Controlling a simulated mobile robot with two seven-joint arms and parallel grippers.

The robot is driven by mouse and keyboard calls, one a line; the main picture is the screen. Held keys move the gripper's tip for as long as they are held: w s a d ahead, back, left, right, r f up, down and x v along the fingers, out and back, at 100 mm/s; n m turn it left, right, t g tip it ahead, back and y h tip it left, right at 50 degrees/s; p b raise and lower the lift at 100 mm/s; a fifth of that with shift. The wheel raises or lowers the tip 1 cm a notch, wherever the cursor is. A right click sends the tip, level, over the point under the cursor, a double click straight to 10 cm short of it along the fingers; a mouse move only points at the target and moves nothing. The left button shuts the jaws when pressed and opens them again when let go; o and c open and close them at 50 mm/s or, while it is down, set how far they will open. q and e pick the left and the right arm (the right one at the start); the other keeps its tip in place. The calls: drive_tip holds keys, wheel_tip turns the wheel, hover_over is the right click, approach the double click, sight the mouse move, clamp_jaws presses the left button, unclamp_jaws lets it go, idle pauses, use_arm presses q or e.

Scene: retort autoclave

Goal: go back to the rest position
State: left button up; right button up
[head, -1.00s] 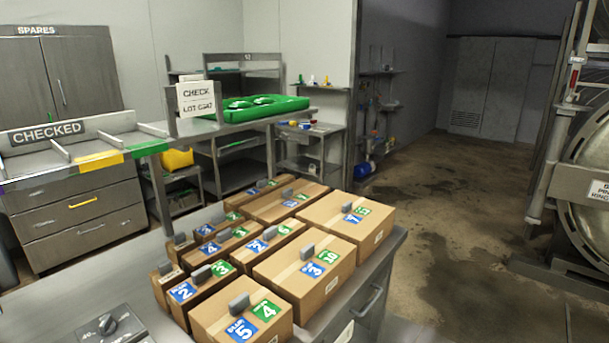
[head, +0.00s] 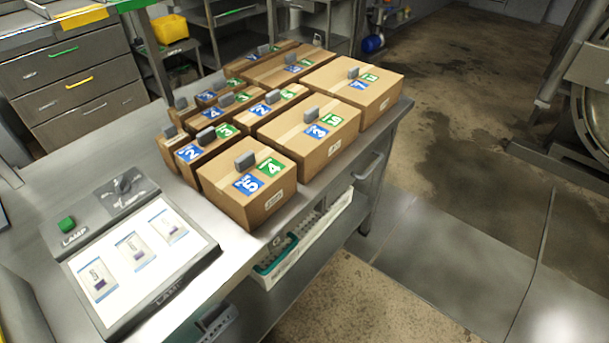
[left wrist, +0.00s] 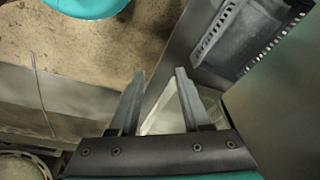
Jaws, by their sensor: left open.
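My left gripper (left wrist: 158,98) shows in the left wrist view, open, with nothing between its two grey fingers. It points down past the edge of a metal surface, above the floor and a pale bin-like thing. Neither gripper shows in the head view. My right gripper is in neither view.
Several labelled cardboard boxes (head: 244,196) stand on the metal table (head: 188,208). A lamp panel (head: 143,255) with a green button (head: 66,224) lies at the table's near left. A white tray (head: 318,238) sits on the shelf below. Floor (head: 440,262) right of the table is clear.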

use_arm(q)
drive_tip(key=s+a+f+g+b, duration=0.1)
drive_tip(key=s+a+f, duration=0.2)
drive_tip(key=s+f, duration=1.4)
drive_tip(key=shift+f+g+b, duration=0.3)
drive_tip(key=shift+f+b, duration=0.1)
drive_tip(key=shift+f, duration=0.55)
